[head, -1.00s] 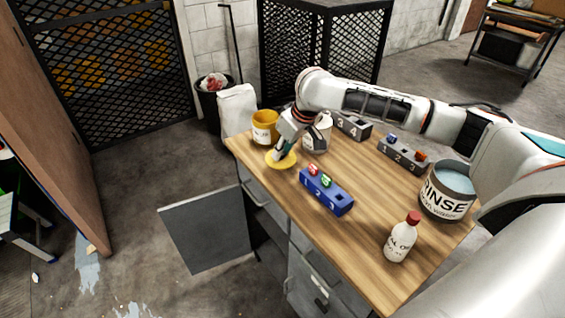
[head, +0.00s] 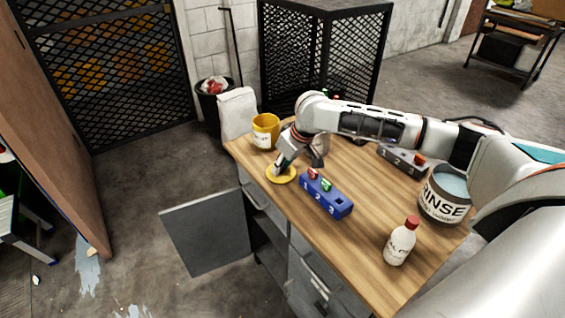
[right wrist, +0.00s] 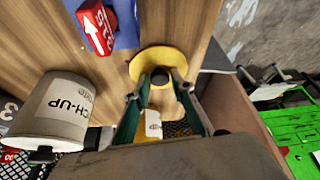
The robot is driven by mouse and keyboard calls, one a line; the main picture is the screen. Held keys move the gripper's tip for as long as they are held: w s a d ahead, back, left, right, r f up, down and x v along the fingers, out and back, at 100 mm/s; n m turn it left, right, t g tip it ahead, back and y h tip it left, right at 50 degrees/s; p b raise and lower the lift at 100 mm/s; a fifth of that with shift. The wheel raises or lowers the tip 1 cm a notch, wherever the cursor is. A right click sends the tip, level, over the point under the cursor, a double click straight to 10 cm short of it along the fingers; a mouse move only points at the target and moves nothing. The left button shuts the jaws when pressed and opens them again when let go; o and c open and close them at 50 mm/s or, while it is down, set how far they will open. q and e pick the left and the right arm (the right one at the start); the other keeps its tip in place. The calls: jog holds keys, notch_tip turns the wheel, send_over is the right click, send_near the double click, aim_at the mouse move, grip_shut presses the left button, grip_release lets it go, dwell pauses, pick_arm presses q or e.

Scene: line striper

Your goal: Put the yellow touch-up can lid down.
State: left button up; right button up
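The yellow touch-up can lid (head: 286,178) is a flat yellow disc near the table's left front edge. It lies flat at the tabletop, and any small gap beneath cannot be made out. In the right wrist view the lid (right wrist: 150,60) has a dark knob between my fingertips. My right gripper (head: 279,169) points down over the lid and appears shut on its knob; it also shows in the right wrist view (right wrist: 162,83). A yellow open can (head: 265,134) stands behind the lid. My left gripper is not in view.
A blue numbered block (head: 327,196) with red and green pieces stands right of the lid. A touch-up tin (right wrist: 62,108) stands close to my right gripper. A grey numbered block (head: 404,161), rinse can (head: 444,200) and red-capped bottle (head: 400,244) stand further right.

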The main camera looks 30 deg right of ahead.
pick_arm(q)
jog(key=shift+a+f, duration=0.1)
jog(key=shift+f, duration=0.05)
pick_arm(e)
jog(key=shift+o, duration=0.6)
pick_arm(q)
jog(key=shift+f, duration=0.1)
pick_arm(e)
jog(key=shift+b, duration=0.75)
pick_arm(q)
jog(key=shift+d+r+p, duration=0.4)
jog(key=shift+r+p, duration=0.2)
jog(key=shift+p, duration=0.5)
pick_arm(e)
jog(key=v, duration=1.2)
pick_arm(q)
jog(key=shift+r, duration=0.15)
pick_arm(e)
jog(key=shift+s, duration=0.15)
